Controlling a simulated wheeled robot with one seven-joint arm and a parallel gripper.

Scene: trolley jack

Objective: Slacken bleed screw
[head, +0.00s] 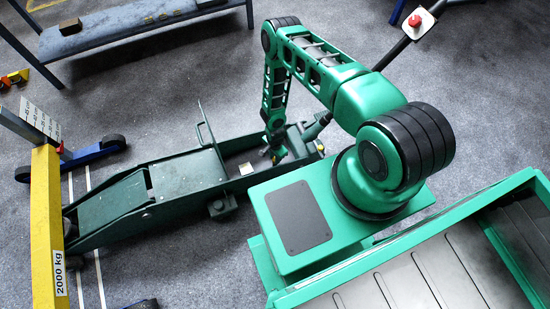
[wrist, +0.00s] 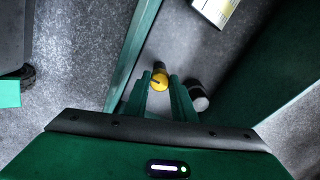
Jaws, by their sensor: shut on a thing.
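The trolley jack (head: 175,175) is a long dark green frame on the floor in the head view. My gripper (wrist: 161,84) reaches down into the jack's open rear part. In the wrist view its two green fingers stand on either side of a small round yellow knob with a dark mark, which I take to be the bleed screw (wrist: 159,76). The fingers are shut on it. In the head view the arm and gripper largely hide this spot.
A dark cylinder with a grey end (wrist: 198,97) stands just right of the fingers, and the jack's side walls are close. A pale label (wrist: 214,10) lies inside the jack. A yellow 2000 kg beam (head: 46,225) stands left; a bench (head: 130,25) is behind.

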